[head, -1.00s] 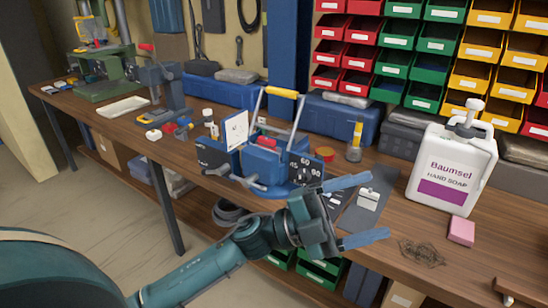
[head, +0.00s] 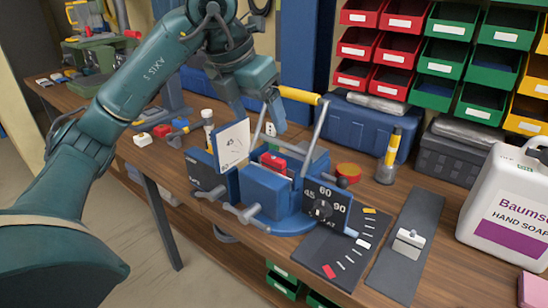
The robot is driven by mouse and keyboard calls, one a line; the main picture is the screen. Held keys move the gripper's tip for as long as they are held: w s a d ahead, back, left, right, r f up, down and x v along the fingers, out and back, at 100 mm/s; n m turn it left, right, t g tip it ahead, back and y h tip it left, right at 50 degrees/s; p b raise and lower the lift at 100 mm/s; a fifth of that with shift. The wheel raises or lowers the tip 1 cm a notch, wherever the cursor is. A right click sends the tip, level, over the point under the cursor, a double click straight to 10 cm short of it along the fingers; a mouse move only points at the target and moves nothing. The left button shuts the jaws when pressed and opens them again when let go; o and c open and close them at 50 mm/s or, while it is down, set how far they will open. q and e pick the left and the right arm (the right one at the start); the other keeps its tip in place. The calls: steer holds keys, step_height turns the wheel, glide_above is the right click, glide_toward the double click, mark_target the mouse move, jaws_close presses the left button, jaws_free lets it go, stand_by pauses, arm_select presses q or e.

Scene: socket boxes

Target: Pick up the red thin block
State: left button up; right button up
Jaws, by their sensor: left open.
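A small red block (head: 273,162) sits between the jaws of the blue vise (head: 268,193), with its lower part hidden by the vise. A small flat red piece (head: 328,271) also lies on the dark marked board. My left gripper (head: 257,119) is open and points down above the vise, over the red block and apart from it. My right gripper is out of view.
A glue bottle (head: 388,157) and a soap jug (head: 505,205) stand to the right. Blue boxes (head: 355,128) and bins are behind. A dark strip (head: 400,255) lies at front right.

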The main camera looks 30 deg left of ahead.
mark_target(273, 158)
arm_select(q)
steer(key=x, duration=0.8)
steer(key=a+x, duration=0.1)
steer(key=x, duration=0.3)
steer(key=shift+w+f, duration=0.2)
steer(key=shift+f, duration=0.1)
steer(key=shift+c, duration=0.2)
steer(key=c, duration=1.1)
